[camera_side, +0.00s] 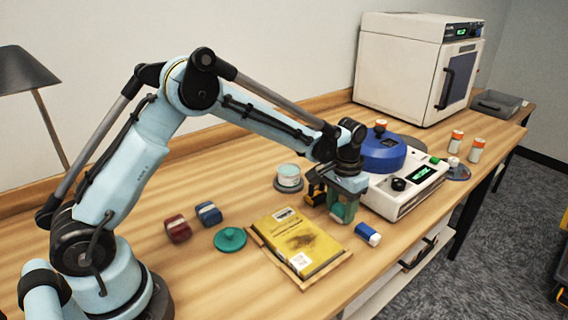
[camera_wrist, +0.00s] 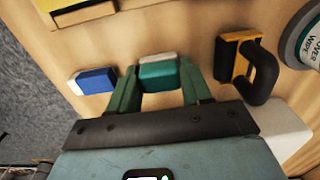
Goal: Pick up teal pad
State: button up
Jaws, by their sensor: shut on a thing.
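The teal pad (camera_wrist: 158,76) is a small teal block with a pale top edge. In the wrist view it sits between the two green fingers of my gripper (camera_wrist: 157,88), which are shut on it. In the side view my gripper (camera_side: 343,210) points down at the table just left of the white machine, and its fingers mostly hide the pad. I cannot tell whether the pad touches the table.
A blue and white block (camera_side: 367,234) lies close by on the near side. A yellow and black handled tool (camera_wrist: 243,62) is on the other side. A yellow packet (camera_side: 298,243) lies on a wooden tray. The white machine (camera_side: 410,185) with a blue lid stands right. A round tub (camera_side: 288,178) stands behind.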

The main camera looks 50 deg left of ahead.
aim_at(341, 205)
jog(key=shift+r, duration=0.6)
notch_tip(341, 205, up, 2)
jog(key=shift+r, duration=0.25)
jog(key=s+d+r, duration=0.6)
jog(key=d+r, duration=0.1)
jog(key=d, duration=0.2)
jog(key=shift+s+d+r, duration=0.15)
jog(key=shift+s+d, duration=0.1)
jog(key=shift+s, duration=0.15)
jog(key=o, duration=0.4)
jog(key=c, duration=0.3)
jog(key=w+a+f, duration=0.2)
jog(key=a, duration=0.1)
jog(key=w+a+f, duration=0.2)
jog(key=a, duration=0.1)
jog(key=w+a+f, duration=0.2)
jog(key=a+f, duration=0.1)
jog(key=shift+w+a, duration=0.25)
jog(key=shift+w, duration=0.15)
jog(key=shift+f, duration=1.9)
